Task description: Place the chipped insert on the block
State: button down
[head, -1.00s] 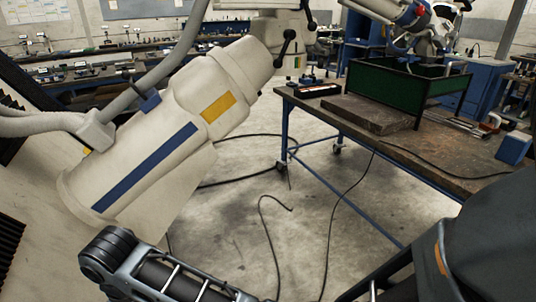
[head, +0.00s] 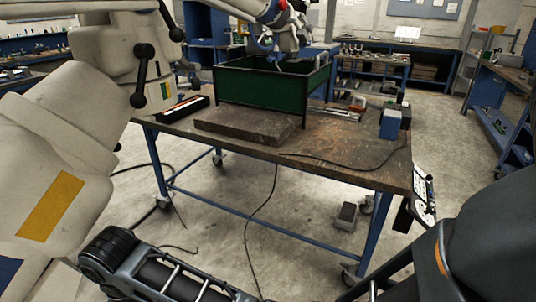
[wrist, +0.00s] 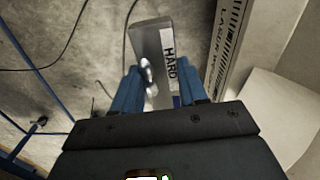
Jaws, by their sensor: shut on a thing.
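My gripper (wrist: 160,85) has blue fingers and is shut on a grey metal piece (wrist: 147,38) with a white label reading HARD. The piece sticks out beyond the fingertips, and a bright shiny spot shows beside the left finger. I cannot make out a chip on it. In the head view a flat, dark brown-grey slab (head: 245,128) lies on the workbench; I cannot tell whether it is the block. The gripper and the held piece are not visible in the head view.
The workbench (head: 350,150) bears a green crate (head: 262,88), a blue box (head: 390,124) and a loose cable. A large white machine arm (head: 45,140) fills the left. A panel with LASER lettering (wrist: 226,50) is close right of the gripper. Cables cross the open floor.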

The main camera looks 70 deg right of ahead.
aim_at(272, 123)
jog(key=z, duration=0.4)
jog(key=i+j+z, duration=0.1)
jog(key=z, duration=0.25)
jog(key=j+z, duration=0.1)
jog(key=z, duration=0.3)
jog(key=j+z, duration=0.1)
jog(key=z, duration=0.3)
